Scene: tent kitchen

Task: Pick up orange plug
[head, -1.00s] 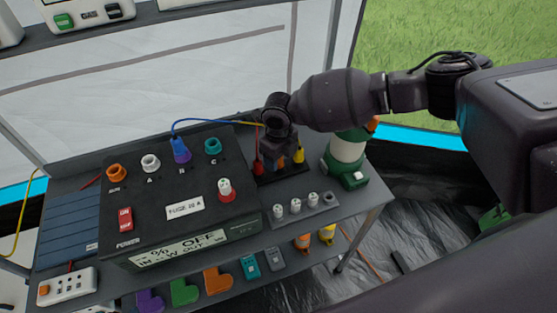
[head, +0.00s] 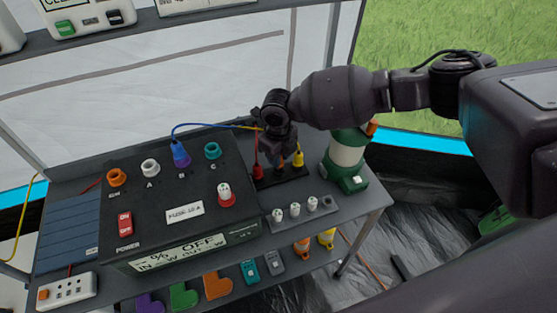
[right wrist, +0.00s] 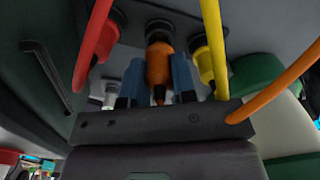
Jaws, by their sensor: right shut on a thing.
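The orange plug (right wrist: 159,65) is between the two blue finger pads of my right gripper (right wrist: 158,84) in the right wrist view. The gripper is shut on it. The plug's far end is at a dark round socket in the grey plate; I cannot tell whether it is still seated. An orange cable (right wrist: 275,88) shows at the right of that view. In the head view my right gripper (head: 279,160) points down over the black plug holder (head: 290,178), hiding most of the plug. My left gripper is not in view.
A red plug (head: 257,171) and a yellow plug (head: 298,159) stand close on either side of the gripper. A green and white lantern (head: 346,157) is just right. The black power box (head: 160,215) is left, with a blue plug (head: 181,154) in it.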

